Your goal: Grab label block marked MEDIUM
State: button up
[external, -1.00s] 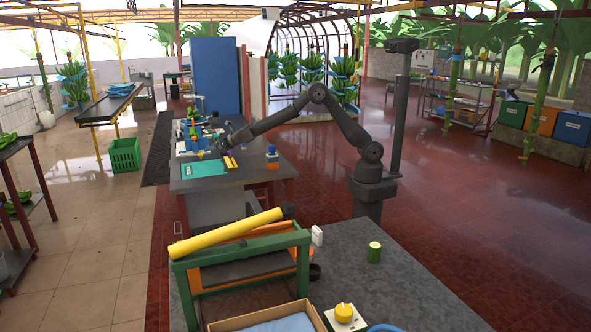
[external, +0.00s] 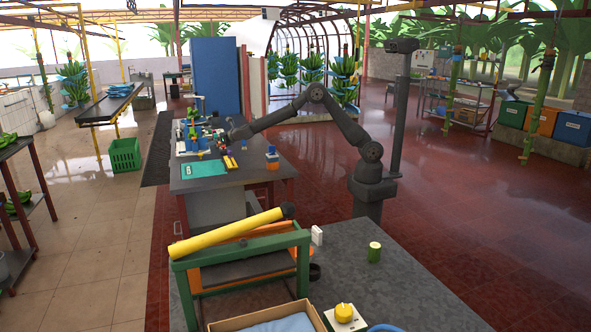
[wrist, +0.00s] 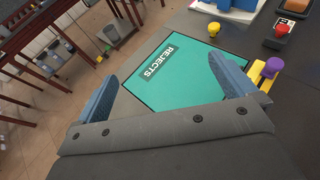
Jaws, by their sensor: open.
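My gripper (external: 225,143) is over the far part of the dark worktable (external: 235,177), near the small coloured items. In the wrist view my gripper (wrist: 172,75) shows two blue fingers spread wide apart with nothing between them. Beyond the fingers lies a teal mat marked REJECTS (wrist: 175,72), which also shows in the external view (external: 203,169). A yellow piece with a purple knob (wrist: 272,68) is beside the right finger. I cannot make out a block marked MEDIUM in either view.
An orange and blue item (external: 272,158) stands on the table's right. A yellow roller on a green frame (external: 230,232) is in the foreground.

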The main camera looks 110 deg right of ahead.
jog(key=shift+c, duration=0.2)
jog(key=c, duration=1.2)
jog(key=w+a+r+m+g+y, duration=0.1)
jog(key=w+a+m, duration=0.15)
jog(key=a, duration=0.85)
jog(key=w+a+r+m, duration=0.1)
jog(key=a+m, duration=0.2)
jog(key=a, duration=0.9)
jog(key=shift+c, duration=0.2)
jog(key=m+g+y, duration=0.3)
jog(key=g+y, duration=0.5)
jog(key=g, duration=0.1)
send_over(317, 229)
jog(key=shift+n, duration=0.25)
notch_tip(317, 229, down, 12)
jog(key=shift+s+a+r, duration=0.1)
jog(key=shift+r, duration=0.15)
jog(key=shift+f, duration=3.05)
